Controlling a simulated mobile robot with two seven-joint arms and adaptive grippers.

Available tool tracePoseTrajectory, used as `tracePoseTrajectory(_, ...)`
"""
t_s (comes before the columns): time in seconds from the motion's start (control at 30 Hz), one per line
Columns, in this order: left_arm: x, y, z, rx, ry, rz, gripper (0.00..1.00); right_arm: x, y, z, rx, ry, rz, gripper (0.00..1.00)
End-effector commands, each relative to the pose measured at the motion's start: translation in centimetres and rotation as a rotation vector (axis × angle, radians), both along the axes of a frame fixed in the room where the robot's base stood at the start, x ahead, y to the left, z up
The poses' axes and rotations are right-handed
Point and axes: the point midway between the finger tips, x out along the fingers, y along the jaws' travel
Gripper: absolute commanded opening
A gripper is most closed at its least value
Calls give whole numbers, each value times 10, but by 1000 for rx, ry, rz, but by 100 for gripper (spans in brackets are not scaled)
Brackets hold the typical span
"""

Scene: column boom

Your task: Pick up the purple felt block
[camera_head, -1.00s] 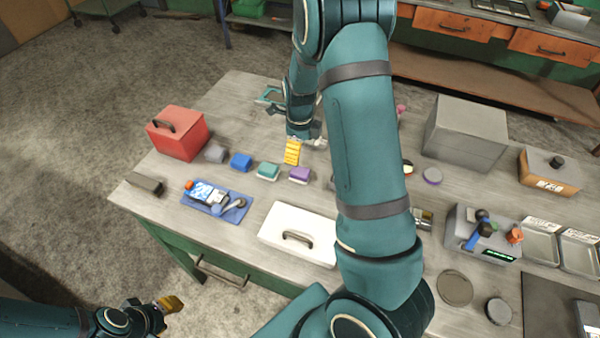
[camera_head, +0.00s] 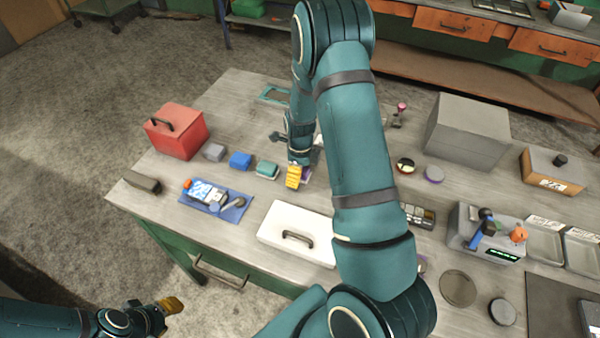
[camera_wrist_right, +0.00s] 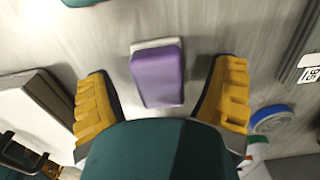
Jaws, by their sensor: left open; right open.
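The purple felt block (camera_wrist_right: 158,78) lies on the table between the two yellow fingers of my right gripper (camera_wrist_right: 162,100) in the right wrist view. There is a gap to the finger on each side, and a pale edge shows at the block's far end. In the head view only a sliver of the purple block (camera_head: 307,175) shows beside the yellow finger of my right gripper (camera_head: 294,177). My right gripper is open. My left gripper (camera_head: 170,305) is at the lower left, off the table and empty.
A teal block (camera_head: 267,169), a blue block (camera_head: 240,160) and a grey block (camera_head: 213,151) stand in a row to the left. A white box with a handle (camera_head: 290,228) is in front. A red box (camera_head: 182,132) stands at the back left. My right arm hides part of the table.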

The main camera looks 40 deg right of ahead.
Motion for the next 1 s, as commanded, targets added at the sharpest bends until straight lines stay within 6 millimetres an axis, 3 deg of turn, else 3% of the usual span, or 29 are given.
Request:
tracePoseTrajectory(0.1, 0, 0, 0, 0, 0, 0, 40, 0, 0, 0, 0, 0, 0, 80)
tracePoseTrajectory(0.3, 0, 0, 0, 0, 0, 0, 40, 0, 0, 0, 0, 0, 0, 10)
tracePoseTrajectory(0.67, 0, 0, 1, 0, 0, 0, 40, 0, 0, 6, -1, 0, 0, 9)
tracePoseTrajectory(1.0, 0, 1, 12, -2, -1, 0, 40, 1, 0, 68, -1, -3, 1, 9)
